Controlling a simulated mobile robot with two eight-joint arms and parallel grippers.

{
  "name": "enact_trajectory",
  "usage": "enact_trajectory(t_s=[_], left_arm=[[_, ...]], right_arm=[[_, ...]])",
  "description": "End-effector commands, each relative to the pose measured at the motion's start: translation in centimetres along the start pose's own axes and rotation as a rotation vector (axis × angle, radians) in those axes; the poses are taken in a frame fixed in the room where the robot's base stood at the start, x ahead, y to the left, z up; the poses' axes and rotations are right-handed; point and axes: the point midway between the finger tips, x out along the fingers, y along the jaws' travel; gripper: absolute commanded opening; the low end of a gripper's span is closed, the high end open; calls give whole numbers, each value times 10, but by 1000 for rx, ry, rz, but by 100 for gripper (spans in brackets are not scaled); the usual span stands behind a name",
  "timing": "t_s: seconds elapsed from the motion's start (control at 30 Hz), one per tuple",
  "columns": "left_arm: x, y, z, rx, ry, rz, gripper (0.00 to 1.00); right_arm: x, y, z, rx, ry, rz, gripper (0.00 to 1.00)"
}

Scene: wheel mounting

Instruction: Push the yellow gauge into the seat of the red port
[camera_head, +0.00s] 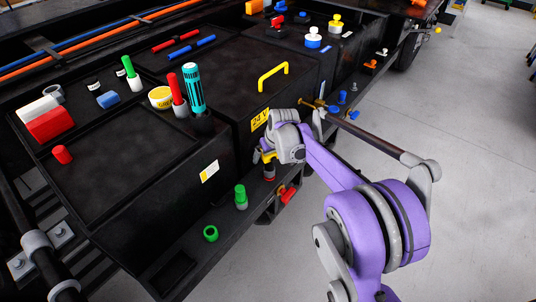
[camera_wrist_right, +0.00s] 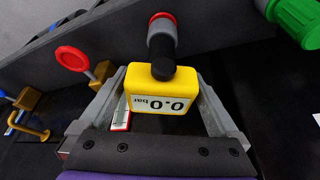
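The yellow gauge (camera_wrist_right: 161,88), a small box reading "0.0 bar", is between the fingers of my right gripper (camera_wrist_right: 161,80), which appear closed on its sides. In the head view the gauge (camera_head: 268,156) is partly hidden by my gripper (camera_head: 270,152). A black stem (camera_wrist_right: 161,66) runs from the gauge towards the red port (camera_wrist_right: 162,22), a grey cylinder with a red ring. Stem and port overlap in the wrist view; I cannot tell how deep the stem sits. In the head view the red port (camera_head: 269,177) stands just below the gauge. My left gripper is not in view.
A green-capped part (camera_head: 240,197) and a green ring (camera_head: 211,233) sit on the ledge near the port. A red valve handle (camera_head: 288,193) is close on the right; a red disc (camera_wrist_right: 72,58) shows in the wrist view. A black box (camera_head: 130,190) stands behind the ledge.

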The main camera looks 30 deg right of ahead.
Motion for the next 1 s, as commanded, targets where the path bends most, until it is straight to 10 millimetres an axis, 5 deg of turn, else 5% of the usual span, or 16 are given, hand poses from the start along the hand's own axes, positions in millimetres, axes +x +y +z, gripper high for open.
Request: enact_trajectory(t_s=[0.33,0.8,1.0], left_arm=[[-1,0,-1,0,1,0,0],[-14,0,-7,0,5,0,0],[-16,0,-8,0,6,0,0]], right_arm=[[-8,0,0,0,0,0,100],[-93,0,0,1,0,1,100],[-108,0,0,0,0,0,100]])
